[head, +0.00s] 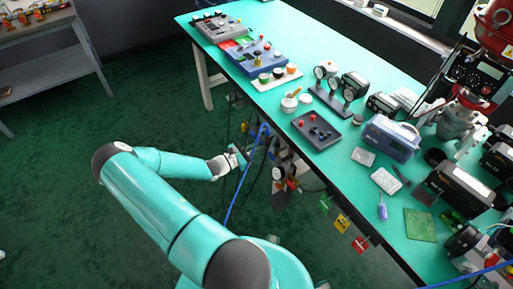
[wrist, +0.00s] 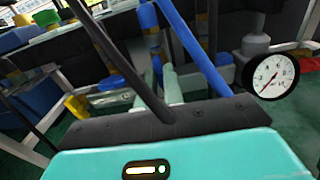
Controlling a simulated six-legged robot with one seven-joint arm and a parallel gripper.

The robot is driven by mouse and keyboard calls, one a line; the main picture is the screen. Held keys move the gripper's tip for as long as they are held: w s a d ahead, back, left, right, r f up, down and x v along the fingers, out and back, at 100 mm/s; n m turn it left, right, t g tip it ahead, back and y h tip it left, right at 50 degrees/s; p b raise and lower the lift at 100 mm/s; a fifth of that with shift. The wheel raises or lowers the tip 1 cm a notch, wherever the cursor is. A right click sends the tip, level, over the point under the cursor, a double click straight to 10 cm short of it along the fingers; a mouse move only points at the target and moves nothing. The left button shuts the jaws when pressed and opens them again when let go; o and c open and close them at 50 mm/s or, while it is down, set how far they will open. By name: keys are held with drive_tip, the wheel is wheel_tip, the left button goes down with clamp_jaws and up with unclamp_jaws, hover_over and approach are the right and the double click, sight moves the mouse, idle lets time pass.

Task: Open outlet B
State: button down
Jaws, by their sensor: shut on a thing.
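My gripper (head: 238,158) is at the end of my teal arm, beside the near edge of the bench and below its top. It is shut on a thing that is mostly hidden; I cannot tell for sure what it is. In the wrist view, pale green fingers (wrist: 170,86) show beyond the dark plate, with an upright blue part (wrist: 149,30) just past them. The valve assembly (head: 279,178) hangs under the bench edge to the right of my gripper. A white round gauge (wrist: 276,76) is at the right in the wrist view. I cannot make out a label for outlet B.
A blue hose (head: 240,188) runs down close to my gripper. Green (head: 325,203), yellow (head: 341,223) and red (head: 360,244) tags hang along the edge of the green bench top (head: 300,185). Devices crowd the bench. A grey shelf (head: 50,70) is far left; the floor between is clear.

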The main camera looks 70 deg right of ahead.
drive_tip(key=shift+f, duration=0.1)
drive_tip(key=c, duration=1.5)
unclamp_jaws()
drive_tip(key=shift+w+a, duration=0.1)
drive_tip(key=v, duration=1.3)
drive_tip(key=shift+w+a, duration=0.2)
drive_tip(key=shift+a, duration=0.05)
